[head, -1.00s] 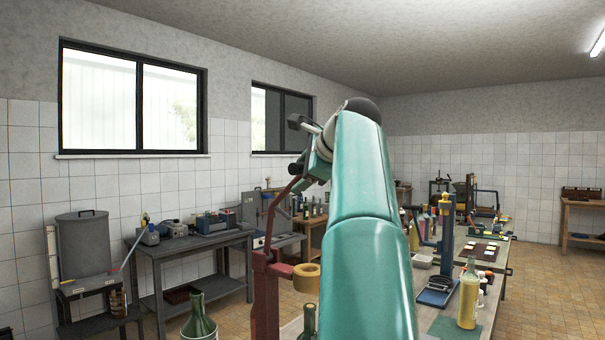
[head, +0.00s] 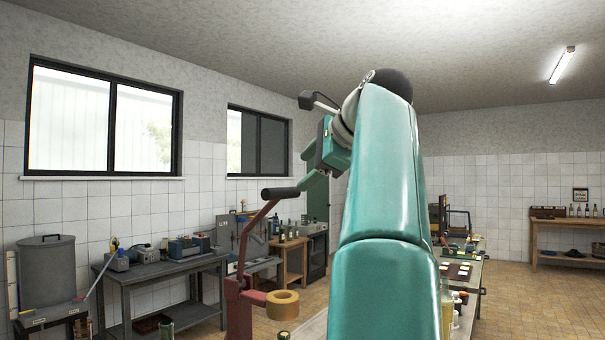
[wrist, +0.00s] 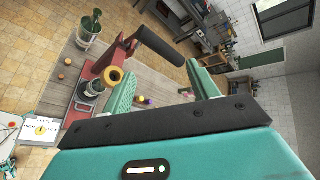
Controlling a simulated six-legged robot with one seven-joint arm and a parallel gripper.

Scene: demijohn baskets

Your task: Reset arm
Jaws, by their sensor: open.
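My gripper (head: 312,163) shows in the head view at the end of my raised teal arm, partly hidden by the arm. In the wrist view its two teal fingers are spread apart with nothing held between them, so my gripper (wrist: 162,88) is open and empty. The red lever stand (head: 240,300) is below and left of it, with a black handle (head: 281,193) on its raised lever and a tan ring on its side. The handle also shows in the wrist view (wrist: 160,45), beyond the fingertips and apart from them.
A grey workbench (head: 165,278) with devices stands along the left wall beside a grey lidded drum (head: 47,275). A table with cards (head: 458,270) is partly hidden behind my arm. In the wrist view a glass vessel (wrist: 88,32) stands near the stand. Tiled floor is open at right.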

